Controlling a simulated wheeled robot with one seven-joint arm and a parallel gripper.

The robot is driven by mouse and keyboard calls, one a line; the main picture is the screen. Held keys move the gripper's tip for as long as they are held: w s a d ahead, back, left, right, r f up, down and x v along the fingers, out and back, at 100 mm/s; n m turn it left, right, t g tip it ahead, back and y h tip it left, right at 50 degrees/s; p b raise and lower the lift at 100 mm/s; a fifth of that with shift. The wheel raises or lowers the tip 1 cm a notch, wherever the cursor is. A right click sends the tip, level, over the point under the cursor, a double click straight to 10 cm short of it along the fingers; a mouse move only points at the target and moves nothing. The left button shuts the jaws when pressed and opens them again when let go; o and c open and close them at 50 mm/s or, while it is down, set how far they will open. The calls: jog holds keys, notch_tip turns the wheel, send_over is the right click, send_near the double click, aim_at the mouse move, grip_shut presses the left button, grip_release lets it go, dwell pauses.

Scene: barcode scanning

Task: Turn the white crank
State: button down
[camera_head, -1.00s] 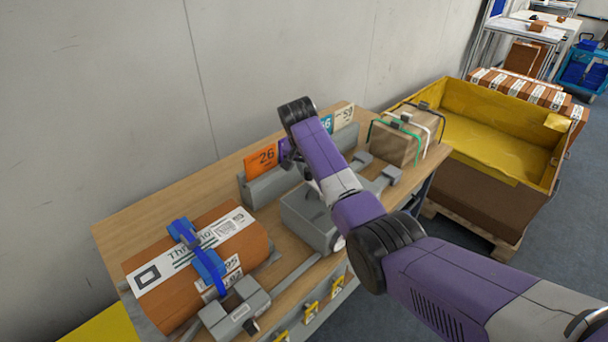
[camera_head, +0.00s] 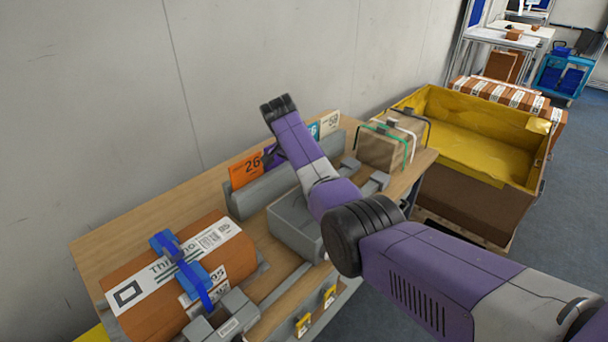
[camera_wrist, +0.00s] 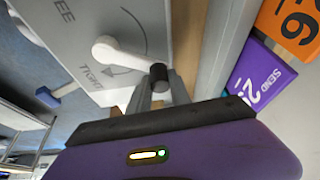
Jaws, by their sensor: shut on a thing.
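The white crank (camera_wrist: 122,55) shows in the wrist view on the face of a grey box (camera_wrist: 75,22). A curved arrow and partly cut-off lettering are printed around it. Its arm points right, toward a dark knob (camera_wrist: 158,73) at its end. My gripper (camera_wrist: 158,88) is shut on this knob, with one finger on each side. In the head view the grey box (camera_head: 292,222) stands mid-bench, while my arm hides the crank and my fingertips.
Orange (camera_head: 245,170) and purple number cards stand in a grey rack behind the box. A strapped brown parcel (camera_head: 120,265) lies at left on the bench. A wrapped box (camera_head: 385,150) stands at the right end, beside a yellow-lined crate (camera_head: 475,135).

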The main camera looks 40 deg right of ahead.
jog(key=shift+d+r, duration=0.1)
jog(key=c, duration=1.2)
grip_release()
jog(key=b+v, duration=0.1)
jog(key=v, duration=0.6)
jog(key=shift+r, duration=0.3)
